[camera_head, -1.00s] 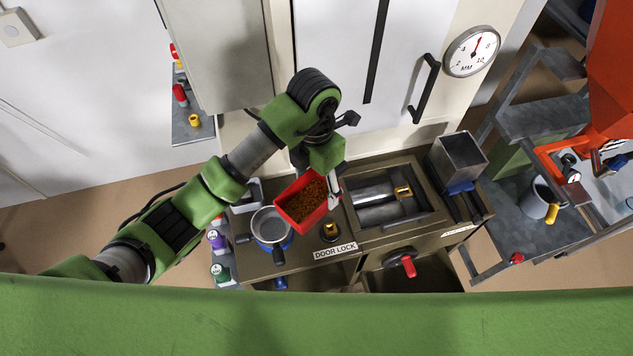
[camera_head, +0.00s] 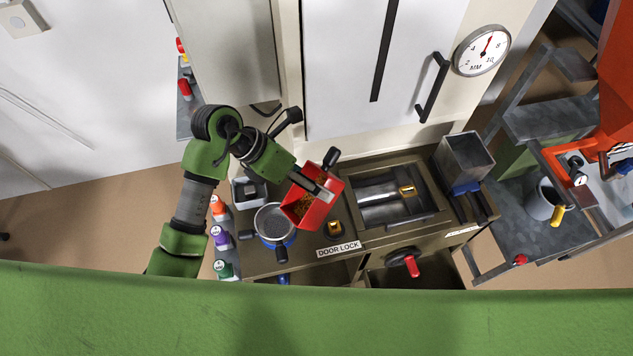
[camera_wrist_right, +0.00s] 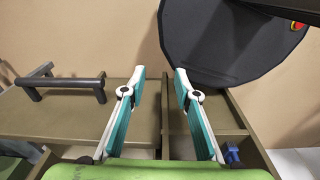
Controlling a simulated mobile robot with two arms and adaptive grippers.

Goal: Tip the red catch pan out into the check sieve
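The red catch pan (camera_head: 333,190) is tilted, its left end lower, with brown granules (camera_head: 302,203) showing at that end. My left gripper (camera_head: 325,192) is shut on the pan and holds it above the bench; part of the pan is hidden behind the fingers. The check sieve (camera_head: 272,222), a round grey mesh with a blue base, stands on the bench just left of and below the pan. The pan's low end is close beside the sieve's rim; I cannot tell whether it overlaps. My right gripper (camera_wrist_right: 157,90) is open and empty in the right wrist view.
A small grey tray (camera_head: 249,193) stands behind the sieve, and several capped bottles (camera_head: 220,237) are at its left. A grey hopper (camera_head: 468,157) stands further right. A round black thing (camera_wrist_right: 225,40) shows in the right wrist view.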

